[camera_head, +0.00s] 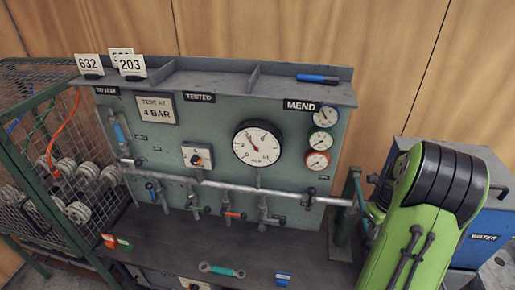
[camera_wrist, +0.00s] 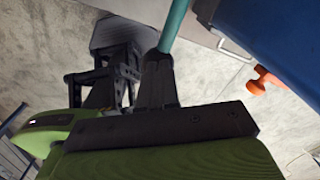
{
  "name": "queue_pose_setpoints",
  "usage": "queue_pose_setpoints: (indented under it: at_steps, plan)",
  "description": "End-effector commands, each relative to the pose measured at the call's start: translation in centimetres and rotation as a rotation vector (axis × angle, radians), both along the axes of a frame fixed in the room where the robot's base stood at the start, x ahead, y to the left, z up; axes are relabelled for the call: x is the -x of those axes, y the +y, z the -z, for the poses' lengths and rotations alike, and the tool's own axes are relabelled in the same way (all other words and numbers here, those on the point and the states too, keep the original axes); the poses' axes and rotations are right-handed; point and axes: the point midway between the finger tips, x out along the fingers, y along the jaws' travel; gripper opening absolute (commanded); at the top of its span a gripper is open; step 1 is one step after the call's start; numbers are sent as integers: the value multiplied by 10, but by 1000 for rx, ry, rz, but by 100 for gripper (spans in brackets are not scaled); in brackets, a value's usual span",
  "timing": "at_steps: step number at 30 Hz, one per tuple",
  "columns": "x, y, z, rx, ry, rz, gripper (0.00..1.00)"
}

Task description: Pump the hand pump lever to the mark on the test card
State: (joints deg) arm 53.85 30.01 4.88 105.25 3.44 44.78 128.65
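The test card (camera_head: 155,108) on the green panel reads "TEST AT 4 BAR". The large round gauge (camera_head: 257,145) is right of it; its needle seems to point to the upper left, but its numbers are too small to read. In the wrist view, my gripper (camera_wrist: 130,75) shows as dark finger parts. A teal bar (camera_wrist: 176,22), possibly the pump lever, meets the right finger part; I cannot tell whether it is gripped or behind it. In the head view, my green arm hides my gripper, and I cannot make out the lever there.
A blue tank marked WATER (camera_head: 487,222) stands at the right, close to my arm. A grey pipe (camera_head: 270,188) with several valves crosses the panel. A wire cage (camera_head: 50,150) holds flanged parts at the left. A spanner (camera_head: 222,270) lies on the dark bench (camera_head: 185,240).

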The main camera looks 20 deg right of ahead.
Motion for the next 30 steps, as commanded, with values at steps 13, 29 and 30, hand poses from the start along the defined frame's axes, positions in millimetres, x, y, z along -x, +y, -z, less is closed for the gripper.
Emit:
queue_pose_setpoints:
  at_steps: [13,29,30]
  plan:
    - [-1,0,1,1,-2,-1,0]
    - [0,0,-75,0,0,0,0]
    - [0,0,-73,0,0,0,0]
